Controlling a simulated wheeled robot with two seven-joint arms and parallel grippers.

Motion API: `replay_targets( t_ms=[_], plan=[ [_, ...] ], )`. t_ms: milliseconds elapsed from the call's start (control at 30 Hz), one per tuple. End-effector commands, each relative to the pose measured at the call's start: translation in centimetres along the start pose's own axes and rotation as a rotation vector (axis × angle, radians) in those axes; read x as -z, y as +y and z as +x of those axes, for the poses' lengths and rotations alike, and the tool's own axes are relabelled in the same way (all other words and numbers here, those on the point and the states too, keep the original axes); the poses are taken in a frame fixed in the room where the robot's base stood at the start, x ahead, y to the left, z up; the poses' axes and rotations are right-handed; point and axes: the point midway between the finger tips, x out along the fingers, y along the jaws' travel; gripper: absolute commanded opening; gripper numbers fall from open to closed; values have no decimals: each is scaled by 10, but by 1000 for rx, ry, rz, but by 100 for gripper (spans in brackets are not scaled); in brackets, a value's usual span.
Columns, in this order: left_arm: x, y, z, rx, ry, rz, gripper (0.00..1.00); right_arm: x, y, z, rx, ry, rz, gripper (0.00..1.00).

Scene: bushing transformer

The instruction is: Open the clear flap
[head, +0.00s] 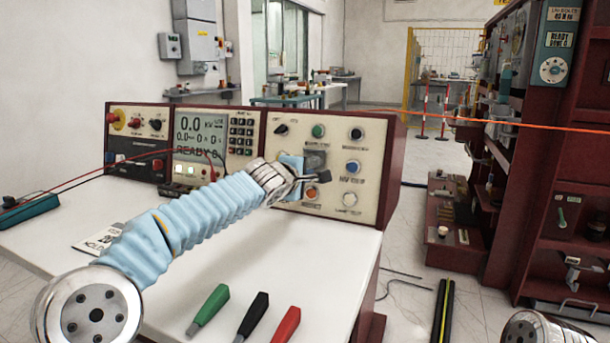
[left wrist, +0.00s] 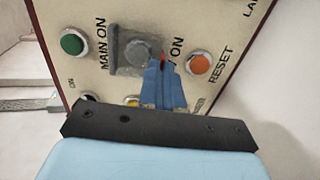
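The clear flap (left wrist: 120,53) is a greyish see-through cover on the control panel. In the left wrist view it lies over a round grey button, between a green button and an orange RESET button. In the head view the flap (head: 314,160) shows just beyond my left gripper (head: 292,163). In the left wrist view the blue fingers of my left gripper (left wrist: 162,68) are close together, with their tips at the flap's lower right edge. Whether they touch it I cannot tell. My right gripper is out of view; only part of my right arm shows at the bottom right.
The panel (head: 375,200) with several buttons stands at the back of the white table (head: 240,270). A meter unit (head: 200,135) is to its left. Green (head: 210,306), black (head: 253,314) and red (head: 287,322) handled items lie at the table's front. A dark red rack (head: 565,180) stands at right.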

Motion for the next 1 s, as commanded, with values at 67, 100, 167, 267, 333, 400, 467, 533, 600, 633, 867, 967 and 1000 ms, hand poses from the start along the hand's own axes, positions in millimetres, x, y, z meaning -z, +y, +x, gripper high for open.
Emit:
replay_targets(
  t_ms=[67,100,167,267,333,400,467,533,600,633,867,967,1000],
  plan=[
    [0,4,-2,17,0,0,0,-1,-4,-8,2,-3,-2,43],
    [0,5,-3,28,-1,-1,0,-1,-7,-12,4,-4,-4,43],
    [0,8,-4,53,0,-1,0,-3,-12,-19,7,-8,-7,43],
    [0,13,-8,107,-1,-1,0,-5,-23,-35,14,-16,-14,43],
    [-1,16,-11,155,-1,0,0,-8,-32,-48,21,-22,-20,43],
    [-1,20,-14,210,-1,-1,0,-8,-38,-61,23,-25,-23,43],
    [-1,21,-16,260,-1,0,0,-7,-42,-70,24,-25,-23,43],
    [-1,22,-18,321,-2,0,0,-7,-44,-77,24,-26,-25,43],
    [-2,21,-19,374,-2,0,0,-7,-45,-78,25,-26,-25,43],
    [-2,21,-20,393,-2,0,0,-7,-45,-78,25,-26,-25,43],
    [-2,24,-23,500,-2,1,0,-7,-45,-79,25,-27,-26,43],
    [-1,26,-24,535,-1,1,0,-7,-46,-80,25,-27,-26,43],
    [-1,27,-24,545,-1,0,0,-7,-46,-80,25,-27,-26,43]
  ],
)
